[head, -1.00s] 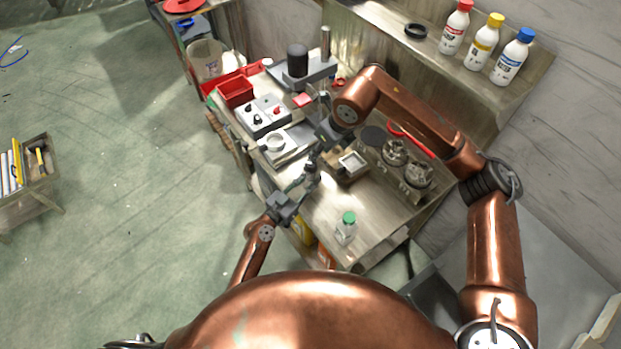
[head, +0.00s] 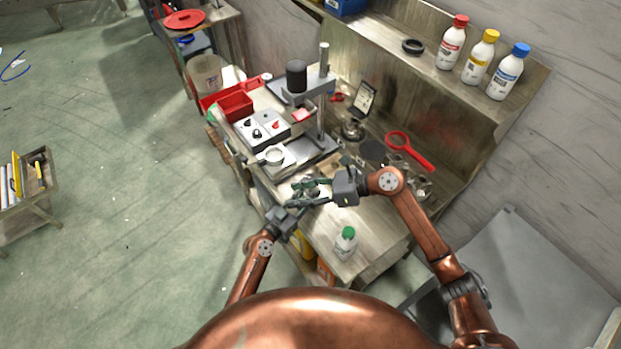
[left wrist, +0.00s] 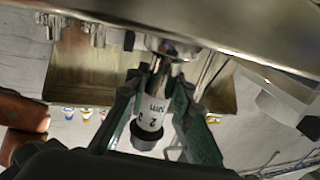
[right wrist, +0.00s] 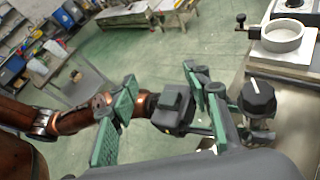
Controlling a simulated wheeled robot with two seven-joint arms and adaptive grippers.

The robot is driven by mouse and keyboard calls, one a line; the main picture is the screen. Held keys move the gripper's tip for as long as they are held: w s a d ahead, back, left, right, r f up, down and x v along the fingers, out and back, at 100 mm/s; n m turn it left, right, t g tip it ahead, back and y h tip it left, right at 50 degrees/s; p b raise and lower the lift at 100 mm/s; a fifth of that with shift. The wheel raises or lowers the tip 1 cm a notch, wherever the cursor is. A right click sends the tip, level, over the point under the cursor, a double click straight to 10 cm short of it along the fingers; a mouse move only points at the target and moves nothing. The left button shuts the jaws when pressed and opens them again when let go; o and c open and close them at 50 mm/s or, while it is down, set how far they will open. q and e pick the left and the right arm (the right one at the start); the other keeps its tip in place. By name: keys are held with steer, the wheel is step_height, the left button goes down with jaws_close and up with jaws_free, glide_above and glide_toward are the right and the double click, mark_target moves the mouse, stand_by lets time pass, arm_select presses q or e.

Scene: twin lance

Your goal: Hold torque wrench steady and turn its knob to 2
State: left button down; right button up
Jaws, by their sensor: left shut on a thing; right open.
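The torque wrench (left wrist: 152,110) stands upright, its white sleeve marked Nm with a 2 and a 3 showing in the left wrist view, which is upside down. My left gripper (left wrist: 157,88) is shut on it, green pads on both sides of the sleeve. The wrench's black knob (right wrist: 257,98) has a white pointer line and shows at the right in the right wrist view. My right gripper (right wrist: 160,92) is open and empty, its fingers spread, with the knob off to its right. In the head view both grippers crowd around the wrench and largely hide it.
A white bottle with a green cap (head: 345,243) stands near the bench's front end. A press-like stand (head: 321,110), a control box (head: 263,131) and a red bin (head: 235,106) are farther along. A red magnifier (head: 410,150) lies at the back. Three bottles stand on the shelf.

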mark_target(311, 178)
steer(key=w+d+f+m+t+y, duration=0.1)
steer(key=d+f+m+t, duration=0.2)
steer(key=d, duration=0.4)
steer(key=w+d+f+t, duration=0.2)
steer(key=d+t, duration=0.4)
steer(key=x, duration=1.1)
steer(key=shift+a+f, duration=0.15)
steer(key=shift+c, duration=0.4)
steer(key=c, duration=1.1)
